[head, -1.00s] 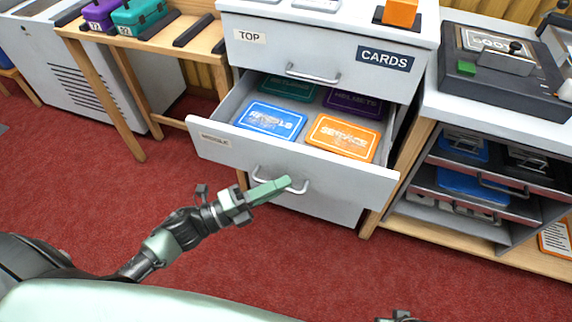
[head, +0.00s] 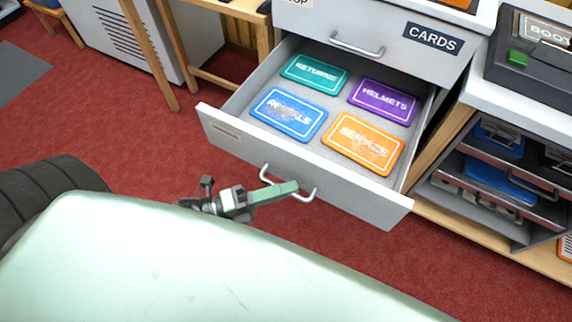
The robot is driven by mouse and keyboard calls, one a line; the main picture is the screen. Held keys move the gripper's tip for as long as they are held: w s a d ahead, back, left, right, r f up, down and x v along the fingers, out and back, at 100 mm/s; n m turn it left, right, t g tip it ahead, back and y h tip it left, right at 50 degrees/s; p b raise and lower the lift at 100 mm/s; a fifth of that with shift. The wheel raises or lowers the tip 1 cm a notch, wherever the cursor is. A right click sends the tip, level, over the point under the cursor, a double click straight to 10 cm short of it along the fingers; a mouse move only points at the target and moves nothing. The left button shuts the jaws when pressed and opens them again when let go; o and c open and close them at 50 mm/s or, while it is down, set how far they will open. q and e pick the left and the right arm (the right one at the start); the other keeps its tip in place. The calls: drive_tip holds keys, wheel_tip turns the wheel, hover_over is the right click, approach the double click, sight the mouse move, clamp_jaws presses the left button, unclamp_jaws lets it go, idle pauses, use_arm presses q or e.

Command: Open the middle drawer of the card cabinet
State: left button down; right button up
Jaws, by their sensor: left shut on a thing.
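The card cabinet (head: 398,40) stands at the top right of the head view, with a CARDS label on its top drawer. Its middle drawer (head: 255,148) is pulled well out. Inside lie a teal RETURNS card (head: 314,73), a purple HELMETS card (head: 384,101), a blue RENTALS card (head: 289,112) and an orange SERVICE card (head: 362,143). My left gripper (head: 287,188) is shut on the middle drawer's curved handle (head: 308,196). My right gripper is not in the view.
The top drawer, with its own handle (head: 357,49), is closed above. A shelf unit with grey trays (head: 490,180) stands close at the right. A wooden table leg (head: 150,55) stands at the left. Red carpet (head: 120,150) is clear in front.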

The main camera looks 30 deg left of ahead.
use_arm(q)
drive_tip(key=c, duration=1.5)
unclamp_jaws()
drive_tip(key=v, duration=0.8)
drive_tip(key=shift+d, duration=0.1)
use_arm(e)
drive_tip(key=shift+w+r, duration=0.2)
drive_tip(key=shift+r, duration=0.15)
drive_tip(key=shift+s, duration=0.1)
